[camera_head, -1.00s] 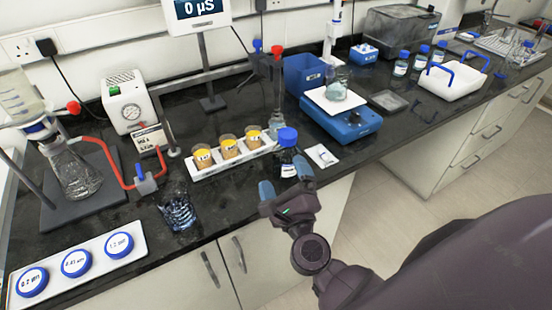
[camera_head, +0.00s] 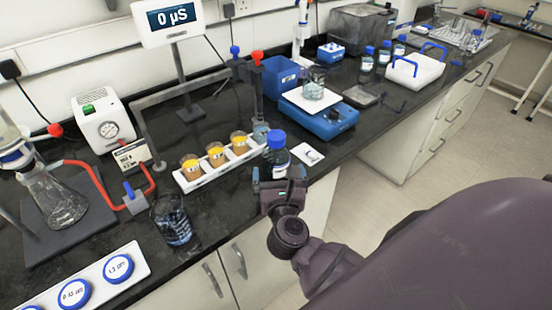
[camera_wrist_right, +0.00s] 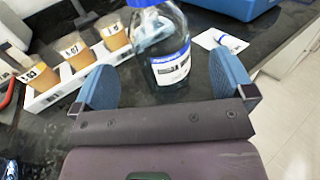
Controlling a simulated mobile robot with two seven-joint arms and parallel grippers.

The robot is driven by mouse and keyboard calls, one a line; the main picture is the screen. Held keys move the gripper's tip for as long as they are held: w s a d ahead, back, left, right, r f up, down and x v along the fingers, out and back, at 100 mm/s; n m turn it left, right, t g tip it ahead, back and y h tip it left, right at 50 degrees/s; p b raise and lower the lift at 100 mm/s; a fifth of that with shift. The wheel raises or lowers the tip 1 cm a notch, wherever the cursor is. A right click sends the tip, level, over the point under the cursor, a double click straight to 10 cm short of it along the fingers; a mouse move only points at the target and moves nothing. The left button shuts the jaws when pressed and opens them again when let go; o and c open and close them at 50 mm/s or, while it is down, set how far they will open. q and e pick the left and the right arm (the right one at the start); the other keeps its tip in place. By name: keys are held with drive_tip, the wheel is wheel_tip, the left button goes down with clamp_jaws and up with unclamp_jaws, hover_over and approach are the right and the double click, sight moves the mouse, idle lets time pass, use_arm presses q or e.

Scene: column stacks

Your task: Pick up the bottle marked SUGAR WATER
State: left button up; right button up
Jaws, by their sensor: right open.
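A clear bottle with a blue cap (camera_head: 276,152) stands upright on the black bench near its front edge. It also shows in the right wrist view (camera_wrist_right: 166,45), with a blue-and-white label whose words are too small to read. My right gripper (camera_head: 277,180) is open in front of the bottle. In the right wrist view its two blue fingers (camera_wrist_right: 160,82) are on either side of the bottle's near side, with a gap visible around it. My left gripper is not in view.
A white rack (camera_head: 221,166) with yellow-topped cups stands just left of the bottle. A blue balance (camera_head: 320,117) stands behind. A glass beaker (camera_head: 174,222) stands at the front left.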

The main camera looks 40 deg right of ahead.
sight(276, 156)
drive_tip(key=shift+p+x, duration=0.35)
drive_tip(key=shift+x, duration=2.95)
drive_tip(key=c, duration=1.2)
